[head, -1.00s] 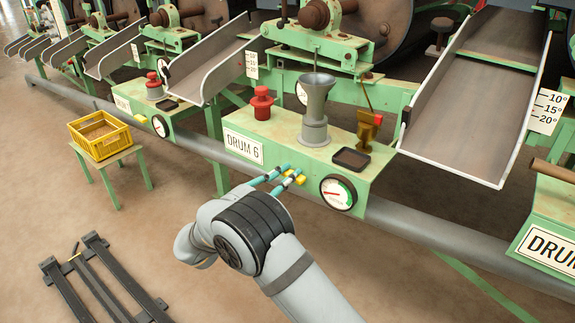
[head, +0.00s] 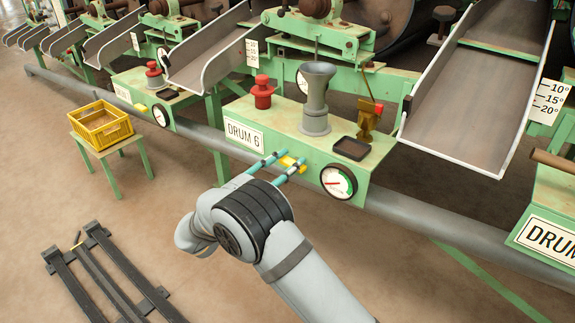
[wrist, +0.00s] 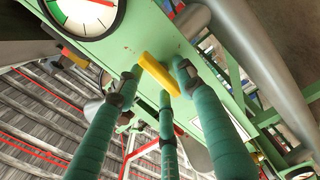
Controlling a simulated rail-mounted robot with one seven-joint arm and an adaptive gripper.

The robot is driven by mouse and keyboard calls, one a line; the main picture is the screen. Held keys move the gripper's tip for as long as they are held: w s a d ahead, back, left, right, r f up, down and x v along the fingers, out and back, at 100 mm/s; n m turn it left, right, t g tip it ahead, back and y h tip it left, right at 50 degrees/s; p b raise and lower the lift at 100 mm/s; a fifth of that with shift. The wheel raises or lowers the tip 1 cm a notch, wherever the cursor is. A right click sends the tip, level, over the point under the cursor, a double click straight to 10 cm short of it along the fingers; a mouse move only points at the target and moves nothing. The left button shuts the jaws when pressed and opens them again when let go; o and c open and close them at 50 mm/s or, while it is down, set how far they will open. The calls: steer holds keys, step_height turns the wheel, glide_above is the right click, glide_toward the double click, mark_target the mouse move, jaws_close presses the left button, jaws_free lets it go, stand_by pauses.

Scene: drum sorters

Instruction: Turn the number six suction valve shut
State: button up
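The number six suction valve has a yellow bar handle (head: 291,163) on the front of the green DRUM 6 box (head: 225,108). The handle also shows in the wrist view (wrist: 158,75), lying slantwise among my fingertips. My gripper (head: 294,160) has three teal fingers, and they reach toward the box front around the handle. The valve stem is hidden.
A round gauge (head: 338,181) sits just right of the valve. A grey pipe (head: 410,220) runs below the box. A red fitting (head: 262,92), a grey funnel (head: 316,95) and a black tray (head: 351,149) stand on top.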

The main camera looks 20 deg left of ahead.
steer(key=v, duration=1.2)
steer(key=shift+w+d, duration=0.1)
steer(key=x, duration=1.2)
steer(key=shift+w+f, duration=0.1)
steer(key=shift+m+b, duration=0.3)
steer(key=shift+b, duration=0.35)
steer(key=shift+r, duration=0.2)
